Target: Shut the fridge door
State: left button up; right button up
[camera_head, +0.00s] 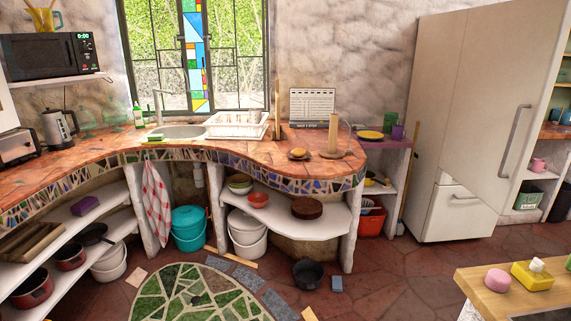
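The tall beige fridge (436,95) stands at the right against the stone wall. Its upper door (495,110) carries a long vertical handle (515,140) near its right edge. The door's lower edge juts out past the lower drawer front (452,212), so the door appears to stand ajar, hinged on its left side. The inside of the fridge is hidden behind the door. The lower drawer, with a short horizontal handle (465,197), looks shut. Neither of my grippers is in view.
A wooden table (477,287) with a pink object (497,280) and a yellow object (533,275) stands at the lower right. Shelves (546,175) stand right of the fridge. The tiled floor (425,270) before the fridge is clear. A curved mosaic counter (255,160) runs left.

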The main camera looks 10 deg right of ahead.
aim_at(512, 54)
jog(key=i+z, duration=0.35)
jog(key=i, duration=0.25)
jog(key=i+j+z, duration=0.25)
jog(key=i+z, duration=0.15)
jog(key=i, duration=0.2)
jog(key=i+j+z, duration=0.1)
jog(key=i+z, duration=0.25)
jog(key=i+j+z, duration=0.15)
jog(key=z, duration=0.15)
jog(key=i+j+z, duration=0.2)
jog(key=z, duration=0.15)
jog(key=i+j+z, duration=0.55)
jog(key=j, duration=0.15)
